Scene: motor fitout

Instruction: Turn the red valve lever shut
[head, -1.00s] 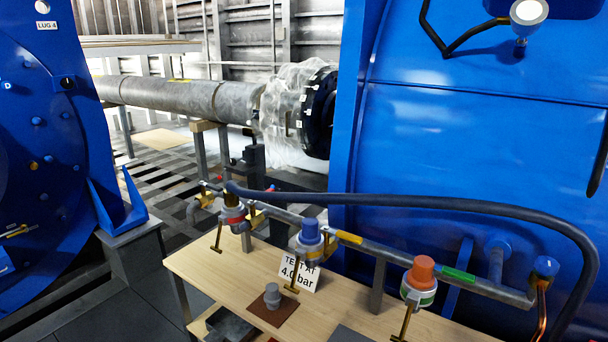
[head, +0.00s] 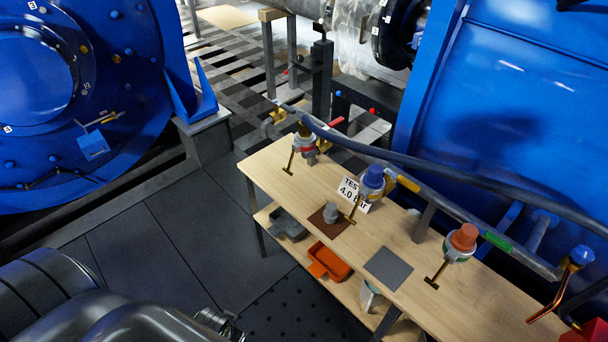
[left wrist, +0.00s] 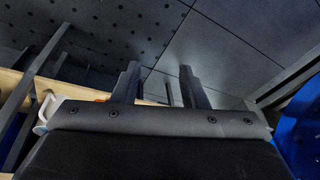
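A small red lever (head: 334,124) shows at the far left end of the pipe run above the bench, close to a brass fitting (head: 279,116). It points up and to the right in the picture; its pivot is partly hidden by the pipe and hose. My left gripper (left wrist: 158,85) shows in the left wrist view with its two dark fingers apart and nothing between them, above the dark floor. In the head view my left arm lies at the bottom left, well away from the lever. My right gripper is in neither view.
The wooden bench (head: 275,172) carries gauges with blue and orange caps, hanging brass T-handles and a test sign (head: 356,190). A black hose (head: 430,172) runs along the pipe. An orange tray (head: 330,262) sits on the lower shelf. Floor left of the bench is clear.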

